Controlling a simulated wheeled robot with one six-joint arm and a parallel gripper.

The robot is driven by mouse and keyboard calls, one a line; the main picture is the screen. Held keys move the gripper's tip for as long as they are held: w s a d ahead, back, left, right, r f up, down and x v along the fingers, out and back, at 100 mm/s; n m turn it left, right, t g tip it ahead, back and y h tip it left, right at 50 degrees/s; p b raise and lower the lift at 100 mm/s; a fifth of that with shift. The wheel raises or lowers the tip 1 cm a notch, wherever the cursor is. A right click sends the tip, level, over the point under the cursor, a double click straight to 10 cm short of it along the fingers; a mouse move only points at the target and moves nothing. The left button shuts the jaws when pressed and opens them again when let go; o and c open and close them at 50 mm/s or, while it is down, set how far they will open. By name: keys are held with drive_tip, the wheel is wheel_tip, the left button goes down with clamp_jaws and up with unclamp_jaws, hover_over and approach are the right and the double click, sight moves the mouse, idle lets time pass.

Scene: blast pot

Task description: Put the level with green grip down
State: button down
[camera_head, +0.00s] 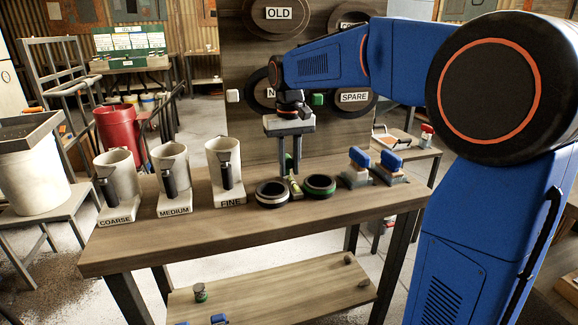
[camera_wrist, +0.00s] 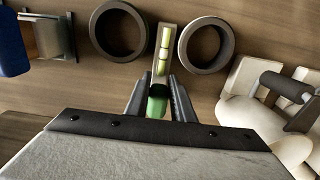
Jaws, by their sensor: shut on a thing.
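The level with green grip (camera_head: 295,187) is between my gripper's fingers at the workbench top, between two dark rings. In the wrist view its green grip (camera_wrist: 157,104) sits between the fingertips, and its pale body with a yellow-green vial (camera_wrist: 163,50) points away from the gripper. My gripper (camera_head: 289,168) points down and is shut on the level; it also shows in the wrist view (camera_wrist: 160,92). The level is at or just above the wood; I cannot tell whether it touches.
Mugs stand on the COARSE (camera_head: 115,219), MEDIUM (camera_head: 175,210) and FINE (camera_head: 230,202) bases at left. Blue-handled tools (camera_head: 388,160) stand at right. The bench front (camera_head: 250,222) is clear.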

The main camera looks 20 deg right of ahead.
sight(289, 178)
drive_tip(key=shift+f, duration=0.15)
drive_tip(key=c, duration=1.5)
unclamp_jaws()
drive_tip(key=shift+c, duration=0.2)
wheel_tip(289, 178, up, 12)
